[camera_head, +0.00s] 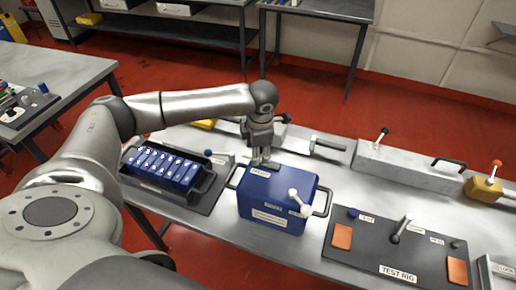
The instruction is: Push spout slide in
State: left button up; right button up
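A blue box (262,200) with white labels, a side handle at each end and a white-knobbed lever (300,203) stands on the bench. A small dark piece (263,166) at its back top edge may be the spout slide; it is too small to tell. My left gripper (261,160) points down at that back edge, its fingertips close to the dark piece. Its fingers look near each other, but whether they are shut or touching is unclear. My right gripper is not in view.
A black tray with several blue battery cells (164,167) stands left of the box. A dark test rig board (375,262) lies at right. A grey block (400,166) and a yellow block with a red knob (484,188) stand behind. Bare bench lies between.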

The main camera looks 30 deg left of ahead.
pick_arm(q)
grip_shut()
jog(key=shift+d, duration=0.1)
jog(key=d+b, duration=0.1)
jog(key=d, duration=0.1)
jog(key=w+d, duration=0.1)
jog(key=d, duration=0.1)
jog(key=shift+w+d+b, duration=0.1)
jog(key=shift+d+b, duration=0.05)
jog(key=shift+b, duration=0.25)
jog(key=shift+d, duration=0.15)
jog(key=shift+o, duration=0.3)
grip_release()
